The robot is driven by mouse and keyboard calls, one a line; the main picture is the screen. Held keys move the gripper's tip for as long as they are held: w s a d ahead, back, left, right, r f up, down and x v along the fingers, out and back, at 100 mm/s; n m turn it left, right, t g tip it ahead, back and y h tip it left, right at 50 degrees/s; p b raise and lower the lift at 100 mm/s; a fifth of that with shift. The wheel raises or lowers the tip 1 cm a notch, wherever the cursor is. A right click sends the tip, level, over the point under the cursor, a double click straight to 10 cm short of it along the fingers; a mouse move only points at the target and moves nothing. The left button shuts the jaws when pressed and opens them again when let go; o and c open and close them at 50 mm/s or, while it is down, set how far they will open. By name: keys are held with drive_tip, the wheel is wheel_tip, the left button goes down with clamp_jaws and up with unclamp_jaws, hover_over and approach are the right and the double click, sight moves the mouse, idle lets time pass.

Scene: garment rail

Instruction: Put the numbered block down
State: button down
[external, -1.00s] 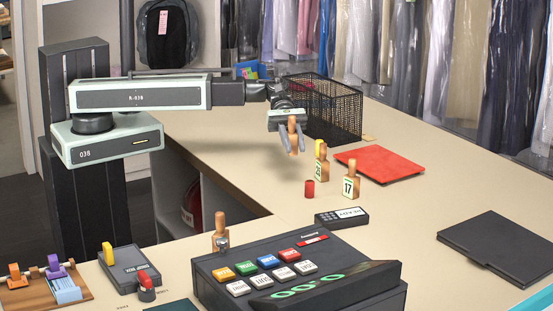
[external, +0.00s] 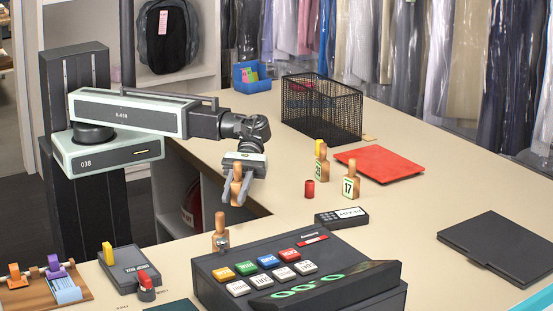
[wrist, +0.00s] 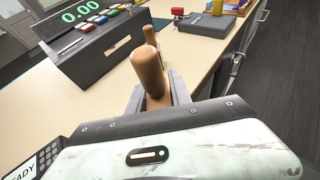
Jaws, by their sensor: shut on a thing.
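My gripper (external: 236,197) is shut on a wooden block (external: 236,187) with a rounded top. It holds the block up in the air, and in the external view the block overlaps the counter's inner edge. In the wrist view the held block (wrist: 149,72) stands between the fingers; its number is not visible. A similar wooden piece (external: 220,230) stands behind the till, below the gripper in the external view. Two wooden blocks with number labels, one marked 17 (external: 350,184) and one farther back (external: 322,168), stand on the counter to the right.
The till (external: 225,287) with coloured keys stands at the front. A card terminal (external: 341,217), red cylinder (external: 309,188), red folder (external: 380,164), mesh basket (external: 322,108) and black folder (external: 500,248) lie on the counter. The counter (external: 410,215) is bare between the terminal and black folder.

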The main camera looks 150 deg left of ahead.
drive_tip(key=w+a, duration=0.1)
drive_tip(key=w, duration=0.4)
drive_tip(key=w+a+f+b, duration=0.1)
drive_tip(key=w, duration=0.4)
drive_tip(key=w+a, duration=0.2)
drive_tip(key=w, duration=0.3)
drive_tip(key=shift+f, duration=0.25)
drive_tip(key=f+b, duration=0.4)
drive_tip(key=shift+w, duration=0.2)
drive_tip(key=shift+r, duration=0.25)
drive_tip(key=shift+f, duration=0.2)
drive_tip(key=c, duration=1.2)
unclamp_jaws()
drive_tip(key=shift+o, duration=0.2)
drive_tip(key=shift+r, duration=0.1)
